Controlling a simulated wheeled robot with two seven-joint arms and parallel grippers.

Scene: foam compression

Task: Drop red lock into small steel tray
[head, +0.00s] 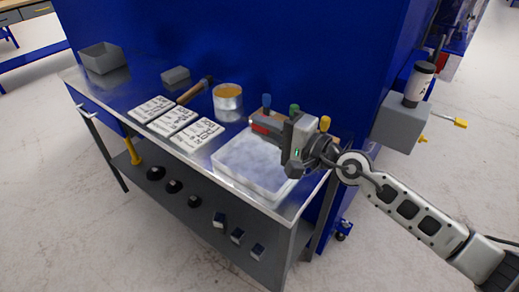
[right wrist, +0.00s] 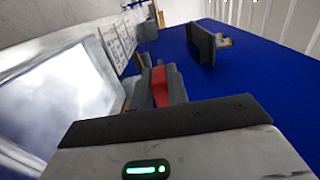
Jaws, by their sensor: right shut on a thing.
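The red lock (head: 262,126) is between the fingers of my right gripper (head: 268,128), above the white foam block's back edge. In the right wrist view the red lock (right wrist: 163,84) shows between the dark fingers (right wrist: 158,88). The gripper is shut on it, and the fingers hide part of it. A small grey steel tray (head: 175,78) sits at the back of the table, left of and beyond the gripper. A larger open grey bin (head: 100,60) stands at the far left corner. My left gripper is not in view.
The white foam block (head: 245,170) lies on the steel table (head: 212,146). A round tin (head: 228,100), a hammer (head: 195,90) and several printed cards (head: 175,120) lie between gripper and bin. Coloured-handled tools stand behind the gripper. A blue wall (head: 230,40) rises behind the table.

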